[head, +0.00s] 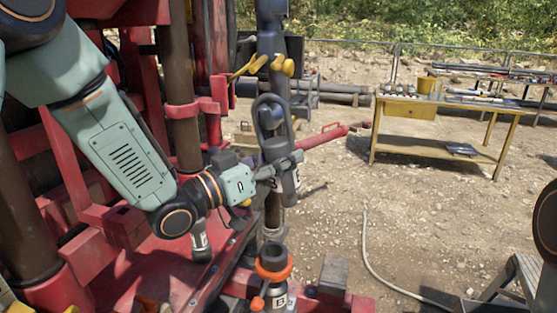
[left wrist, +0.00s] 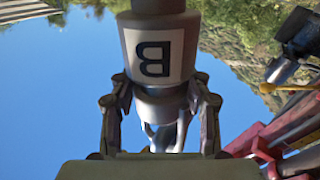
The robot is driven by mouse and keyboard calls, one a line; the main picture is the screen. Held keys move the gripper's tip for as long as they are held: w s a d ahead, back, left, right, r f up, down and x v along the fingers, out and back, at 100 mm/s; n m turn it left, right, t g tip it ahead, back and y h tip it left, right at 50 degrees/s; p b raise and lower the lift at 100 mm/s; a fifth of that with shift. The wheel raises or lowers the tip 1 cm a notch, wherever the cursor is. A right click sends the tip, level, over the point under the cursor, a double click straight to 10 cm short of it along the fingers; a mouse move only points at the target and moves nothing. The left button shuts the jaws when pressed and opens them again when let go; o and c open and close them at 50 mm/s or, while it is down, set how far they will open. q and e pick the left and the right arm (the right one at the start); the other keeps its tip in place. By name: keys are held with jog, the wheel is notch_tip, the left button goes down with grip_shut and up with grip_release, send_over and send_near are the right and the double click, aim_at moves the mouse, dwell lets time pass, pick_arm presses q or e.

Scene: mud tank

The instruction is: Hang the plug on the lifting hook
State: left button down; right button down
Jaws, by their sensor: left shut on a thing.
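In the head view, my left gripper (head: 282,167) is shut on a dark grey plug (head: 276,150), roughly upright, with a tall loop above its body. In the left wrist view, the plug (left wrist: 160,22) sits between the fingers of my left gripper (left wrist: 160,101), with an upside-down B label. Yellow hook-like parts (head: 284,67) stick out from the dark vertical column just above the loop; I take these as the lifting hook. The loop overlaps the column in the picture, and I cannot tell whether it touches the hook. My right gripper is out of view.
Below the plug stands a dark fitting with an orange ring (head: 273,269) and a B label. Red rig framework (head: 97,260) crowds the left. A yellow workbench (head: 432,146) stands farther back at right. A pale hose (head: 374,262) lies on open gravel ground.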

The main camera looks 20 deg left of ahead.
pick_arm(q)
jog(key=shift+w+r, duration=0.1)
jog(key=shift+w, duration=0.8)
jog(key=shift+w+f+b, duration=0.2)
jog(key=shift+f+b, duration=0.25)
jog(key=shift+b, duration=0.1)
jog(key=shift+w+f+b, duration=0.2)
jog(key=shift+f+b, duration=0.15)
jog(key=shift+f, duration=0.15)
jog(key=shift+w+f+b, duration=0.2)
jog(key=shift+f+b, duration=0.15)
jog(key=shift+f, duration=0.1)
jog(key=shift+w+f, duration=0.1)
